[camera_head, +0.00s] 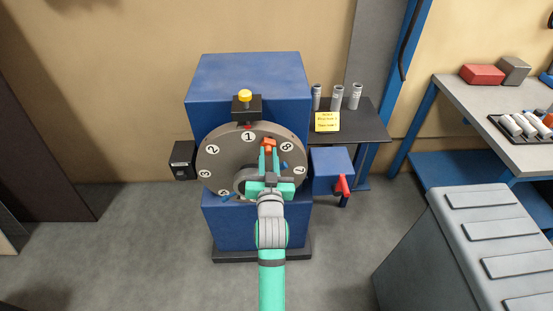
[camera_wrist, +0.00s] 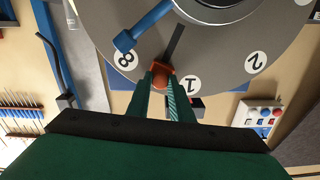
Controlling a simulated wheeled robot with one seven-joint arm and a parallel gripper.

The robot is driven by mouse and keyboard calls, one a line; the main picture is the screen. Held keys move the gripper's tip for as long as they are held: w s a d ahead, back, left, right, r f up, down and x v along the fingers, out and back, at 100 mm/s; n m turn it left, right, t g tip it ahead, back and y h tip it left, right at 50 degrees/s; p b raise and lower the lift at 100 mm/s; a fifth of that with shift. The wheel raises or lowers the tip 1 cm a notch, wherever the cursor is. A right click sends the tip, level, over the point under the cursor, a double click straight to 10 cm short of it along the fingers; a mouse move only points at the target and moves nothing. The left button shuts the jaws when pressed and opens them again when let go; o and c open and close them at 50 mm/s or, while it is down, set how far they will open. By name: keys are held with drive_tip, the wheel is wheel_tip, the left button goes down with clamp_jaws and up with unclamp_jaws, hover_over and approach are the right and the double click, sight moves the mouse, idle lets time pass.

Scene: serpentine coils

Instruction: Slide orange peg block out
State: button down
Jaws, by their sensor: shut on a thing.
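The orange peg block (camera_head: 269,144) sits on the face of the grey numbered disc (camera_head: 213,160), between the labels 1 and 8. My gripper (camera_head: 269,152) reaches up to it from below in the head view, its green fingers shut on the block. In the wrist view the orange block (camera_wrist: 161,74) is between the fingertips of my gripper (camera_wrist: 161,84). It lies at the end of a dark straight slot (camera_wrist: 176,42) in the disc. My fingers and arm hide part of the disc's lower middle in the head view.
The disc is on a blue cabinet (camera_head: 250,75) with a yellow button (camera_head: 244,96) above it. A blue handle (camera_wrist: 143,26) is close to my fingers. A blue box with a red lever (camera_head: 342,185) stands at the right. A grey ribbed case (camera_head: 440,240) is at the lower right.

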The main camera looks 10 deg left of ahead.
drive_tip(key=shift+d+r, duration=0.25)
drive_tip(key=shift+r, duration=0.1)
drive_tip(key=c, duration=1.6)
unclamp_jaws()
drive_tip(key=shift+a+f, duration=0.1)
drive_tip(key=shift+a, duration=0.05)
drive_tip(key=s, duration=0.3)
drive_tip(key=s+d, duration=0.1)
drive_tip(key=s, duration=0.6)
drive_tip(key=shift+s+d, duration=0.4)
